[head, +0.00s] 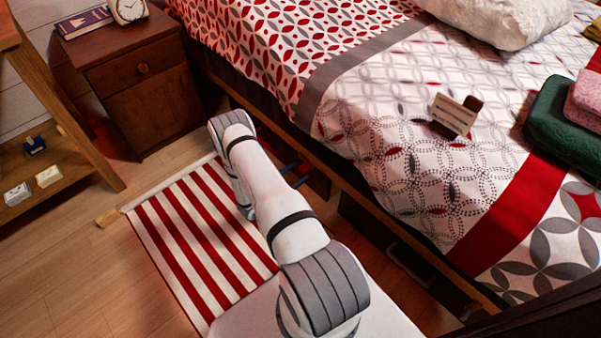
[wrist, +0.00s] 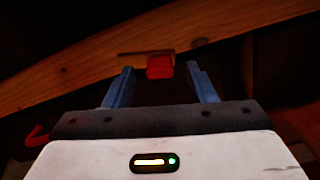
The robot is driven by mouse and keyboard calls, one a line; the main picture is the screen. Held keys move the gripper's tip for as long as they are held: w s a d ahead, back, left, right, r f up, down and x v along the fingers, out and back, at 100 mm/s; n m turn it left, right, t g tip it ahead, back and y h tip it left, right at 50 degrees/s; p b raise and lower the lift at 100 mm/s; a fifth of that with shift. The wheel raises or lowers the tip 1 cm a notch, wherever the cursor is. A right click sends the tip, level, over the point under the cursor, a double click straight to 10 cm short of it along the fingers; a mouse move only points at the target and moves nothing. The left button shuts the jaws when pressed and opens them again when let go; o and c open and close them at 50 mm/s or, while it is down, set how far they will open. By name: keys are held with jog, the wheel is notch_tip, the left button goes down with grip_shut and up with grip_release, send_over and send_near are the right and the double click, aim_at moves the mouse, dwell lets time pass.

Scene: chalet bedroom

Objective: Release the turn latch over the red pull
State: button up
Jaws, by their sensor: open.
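In the wrist view, a small red block (wrist: 160,67) sits on a tan plate (wrist: 127,60) fixed to a wooden rail, which looks like the turn latch. My gripper (wrist: 163,76) is open, with its two blue fingers on either side of the red block and just short of it or level with it; contact cannot be told. A red bent piece (wrist: 36,136), possibly the red pull, shows at the lower left below the rail. In the head view, my gripper (head: 294,174) is mostly hidden behind my arm, its blue fingers pointing at the bed's side.
The wooden rail (wrist: 75,72) crosses the wrist view, with darkness below it. In the head view, the bed (head: 380,120) stands on the right, a nightstand (head: 140,90) at the back left. A striped rug (head: 190,235) lies under my arm. Open floor is at the left.

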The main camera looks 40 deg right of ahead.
jog(key=shift+w+d, duration=0.1)
jog(key=shift+d, duration=1.05)
jog(key=c, duration=1)
jog(key=shift+r+n, duration=0.35)
jog(key=shift+n, duration=0.5)
jog(key=shift+r+n, duration=0.35)
jog(key=shift+n, duration=0.5)
jog(key=o, duration=1)
